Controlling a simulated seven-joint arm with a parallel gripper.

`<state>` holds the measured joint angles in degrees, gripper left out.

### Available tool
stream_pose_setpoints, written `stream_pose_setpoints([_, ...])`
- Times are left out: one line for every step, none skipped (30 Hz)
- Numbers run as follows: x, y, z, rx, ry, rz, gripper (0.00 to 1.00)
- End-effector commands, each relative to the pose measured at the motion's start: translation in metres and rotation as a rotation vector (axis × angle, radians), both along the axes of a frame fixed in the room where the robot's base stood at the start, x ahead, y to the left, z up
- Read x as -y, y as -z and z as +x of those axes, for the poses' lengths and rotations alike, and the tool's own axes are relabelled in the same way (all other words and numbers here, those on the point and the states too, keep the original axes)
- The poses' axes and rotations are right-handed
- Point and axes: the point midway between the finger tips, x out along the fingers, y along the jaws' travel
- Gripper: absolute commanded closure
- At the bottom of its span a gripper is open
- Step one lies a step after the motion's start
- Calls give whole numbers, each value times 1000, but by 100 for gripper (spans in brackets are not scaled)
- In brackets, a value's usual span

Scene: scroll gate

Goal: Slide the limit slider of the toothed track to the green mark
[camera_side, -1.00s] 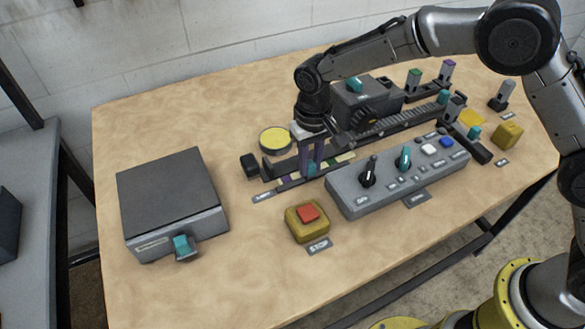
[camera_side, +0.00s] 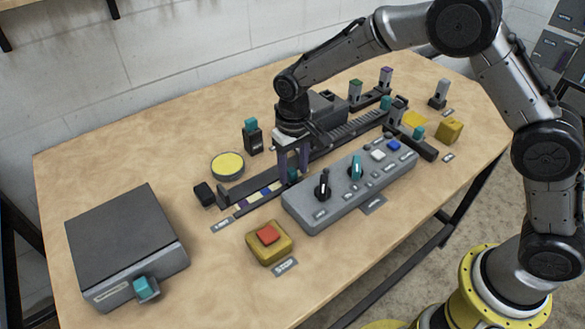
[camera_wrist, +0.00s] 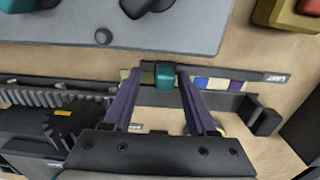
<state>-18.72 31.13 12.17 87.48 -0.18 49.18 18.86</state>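The limit slider, a dark block with a teal knob (camera_side: 293,174), sits on a narrow strip with coloured marks (camera_side: 253,195). In the wrist view the teal knob (camera_wrist: 164,78) is between my gripper's fingers (camera_wrist: 160,72). My gripper (camera_side: 293,172) points down over the strip. A finger stands on each side of the knob, with a gap on the left; the right finger is close to it, and contact is unclear. White, blue-purple and yellow marks (camera_wrist: 220,84) show right of the slider in the wrist view. No clearly green mark shows; part of the strip is covered.
The toothed track (camera_side: 350,132) runs behind the strip. A grey control panel (camera_side: 300,220) with knobs and buttons lies close in front. A yellow stop box (camera_side: 270,247), a yellow disc (camera_side: 228,165) and a grey box (camera_side: 125,245) stand nearby.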

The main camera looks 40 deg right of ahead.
Motion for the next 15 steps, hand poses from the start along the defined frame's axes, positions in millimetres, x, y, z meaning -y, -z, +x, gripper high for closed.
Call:
stream_pose_setpoints([0,0,0,0,0,0,43])
stream_pose_setpoints([-1,0,0,-1,0,1,43])
stream_pose_setpoints([-1,1,0,-1,0,1,43])
stream_pose_setpoints([-1,0,0,-1,0,1,43])
stream_pose_setpoints([-1,0,0,0,0,1,43])
stream_pose_setpoints([-1,-2,0,0,0,1,43])
stream_pose_setpoints([-1,-4,0,1,0,2,43])
stream_pose_setpoints([-2,-6,0,2,0,2,43])
stream_pose_setpoints([-2,-11,1,3,0,3,43])
stream_pose_setpoints([-2,-15,1,3,0,3,43])
stream_pose_setpoints([-2,-20,1,4,0,3,43])
stream_pose_setpoints([-2,-27,1,6,0,4,43])
stream_pose_setpoints([-2,-33,1,5,0,3,43])
stream_pose_setpoints([-2,-39,1,5,0,3,43])
stream_pose_setpoints([-2,-48,1,5,0,3,43])
